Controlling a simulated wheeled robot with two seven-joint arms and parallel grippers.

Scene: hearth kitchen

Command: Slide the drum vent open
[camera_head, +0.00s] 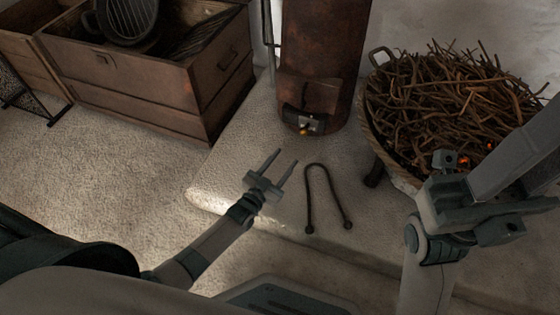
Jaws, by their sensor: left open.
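The drum (325,45) is a rusty brown upright cylinder at the top centre of the head view, standing on the pale hearth. Low on its front is the vent (311,124), a small grey metal piece by a dark gap, with a brass-coloured knob (303,132) at its lower edge. How far the vent is open is too small to tell. My left gripper (287,156) is open and empty, its two fingers pointing up toward the drum base, below and left of the vent and apart from it.
Dark tongs (312,190) lie on the hearth slab (250,130) right of my left gripper. A basket of twigs (440,95) stands right of the drum. A wooden chest (150,90) holding a dark grill pan (128,18) stands left. Carpet (110,180) is clear at left.

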